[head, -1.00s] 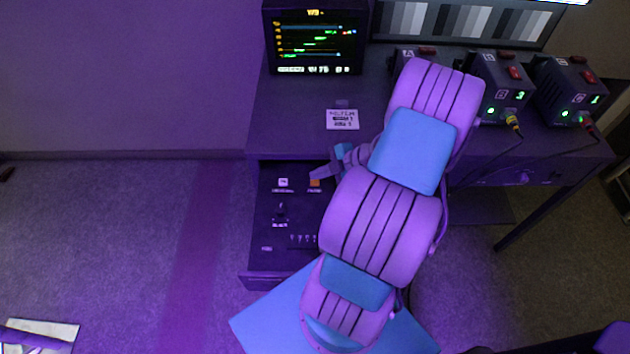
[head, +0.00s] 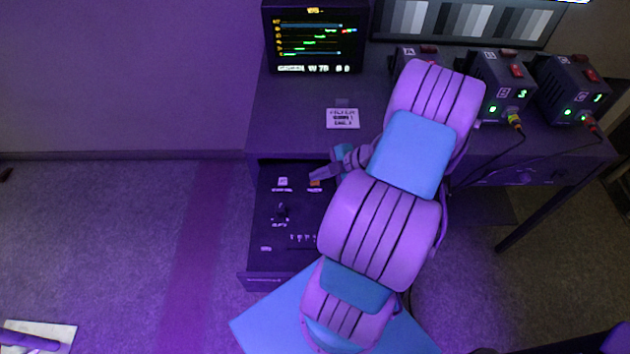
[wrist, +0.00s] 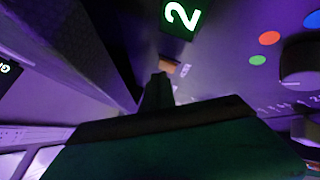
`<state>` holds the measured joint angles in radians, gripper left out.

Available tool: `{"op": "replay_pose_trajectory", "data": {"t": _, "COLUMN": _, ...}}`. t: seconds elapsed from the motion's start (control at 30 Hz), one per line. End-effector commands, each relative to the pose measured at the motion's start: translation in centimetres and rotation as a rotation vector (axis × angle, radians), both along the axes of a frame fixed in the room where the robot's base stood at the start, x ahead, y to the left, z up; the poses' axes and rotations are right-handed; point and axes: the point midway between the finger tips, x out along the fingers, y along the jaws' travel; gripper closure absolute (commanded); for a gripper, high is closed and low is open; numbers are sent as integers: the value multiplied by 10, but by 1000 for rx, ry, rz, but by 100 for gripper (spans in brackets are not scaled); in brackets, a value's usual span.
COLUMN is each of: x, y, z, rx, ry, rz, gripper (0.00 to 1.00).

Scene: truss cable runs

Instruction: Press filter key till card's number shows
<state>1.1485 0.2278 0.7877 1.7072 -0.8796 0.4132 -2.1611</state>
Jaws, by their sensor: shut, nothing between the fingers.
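A small white card (head: 343,119) with dark print lies on the desk in the head view; its digits are too small to read surely. Below it, the open drawer panel (head: 266,215) holds a white key (head: 283,181) and an orange key (head: 315,183). My gripper (head: 318,176) is shut and empty, its tips at the orange key and partly covering it. In the wrist view the shut fingers (wrist: 160,80) point at the orange key (wrist: 169,66); contact cannot be told.
A monitor (head: 315,40) with coloured traces stands at the back. Several dark boxes with red switches, such as one box (head: 503,85), stand at right with cables. Orange, green and blue dots and a dark knob (wrist: 302,62) lie right of the fingers in the wrist view.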

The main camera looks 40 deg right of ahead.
Motion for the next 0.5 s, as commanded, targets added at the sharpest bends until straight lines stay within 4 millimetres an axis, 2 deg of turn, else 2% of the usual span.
{"op": "replay_pose_trajectory", "data": {"t": 0.5, "x": 0, "y": 0, "z": -4, "rx": 0, "ry": 0, "rz": 0, "gripper": 100}}
